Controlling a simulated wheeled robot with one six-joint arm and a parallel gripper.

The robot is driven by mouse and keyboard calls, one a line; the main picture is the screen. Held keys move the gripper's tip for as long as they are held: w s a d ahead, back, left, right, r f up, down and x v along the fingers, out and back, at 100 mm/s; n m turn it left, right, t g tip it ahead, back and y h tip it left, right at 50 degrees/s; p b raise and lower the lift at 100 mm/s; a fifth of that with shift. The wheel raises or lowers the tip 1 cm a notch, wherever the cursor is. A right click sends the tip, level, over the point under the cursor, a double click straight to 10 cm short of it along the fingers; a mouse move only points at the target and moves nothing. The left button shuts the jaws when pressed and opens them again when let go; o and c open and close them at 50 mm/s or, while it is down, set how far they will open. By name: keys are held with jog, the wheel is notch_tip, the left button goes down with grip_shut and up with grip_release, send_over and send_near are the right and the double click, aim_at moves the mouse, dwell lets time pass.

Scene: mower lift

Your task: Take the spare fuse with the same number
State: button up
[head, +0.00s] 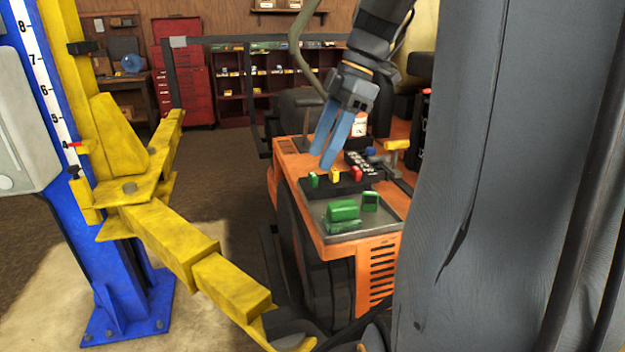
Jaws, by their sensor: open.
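My gripper (328,150) has two blue fingers and hangs open above the orange mower body (345,243). Below it, a dark strip (345,187) on the mower holds small coloured fuse-like pieces: a green one (313,179), a yellow one (335,175) and a red one (357,173). In front of them, a grey tray (377,222) holds a green block (343,211) and a smaller green piece (370,201). A black block with pale spots (360,160) sits behind the strip. Numbers on the pieces are too small to read. The fingers appear apart from all pieces.
A blue lift post (130,270) with a yellow arm (185,245) stands at the left, reaching towards the mower. A large grey surface (480,180) blocks the right side. A red tool cabinet (185,80) and shelves (270,85) stand at the back. A yellow-topped handle (397,145) rises right of the strip.

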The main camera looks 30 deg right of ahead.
aim_at(314, 174)
jog(key=shift+p+x, duration=0.55)
jog(key=shift+x, duration=1.65)
jog(key=shift+d, duration=0.1)
jog(key=c, duration=1.1)
